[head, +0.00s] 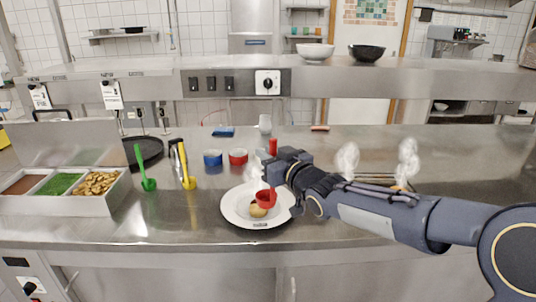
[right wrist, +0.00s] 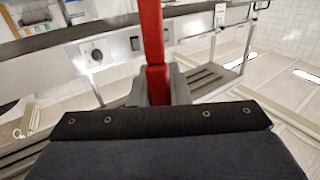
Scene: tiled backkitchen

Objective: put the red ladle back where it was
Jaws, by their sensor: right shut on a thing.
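My right gripper (head: 274,165) is shut on the handle of the red ladle (head: 266,198). The handle top shows just above the gripper, and the ladle's bowl hangs below it over the white plate (head: 232,212). A small beige-brown piece of food (head: 257,210) lies on the plate beside the bowl. I cannot tell whether the bowl touches the plate. In the right wrist view the red handle (right wrist: 152,45) stands between the fingers (right wrist: 159,88). A green ladle (head: 148,183) and a yellow ladle (head: 188,181) stand on the counter to the left. My left gripper is not in view.
A blue container (head: 213,158) and a red container (head: 238,157) stand behind the plate. A steel tray (head: 60,206) with several food compartments and a dark pan (head: 150,150) are at the left. Steaming items stand right, partly behind my arm. Counter right of them is clear.

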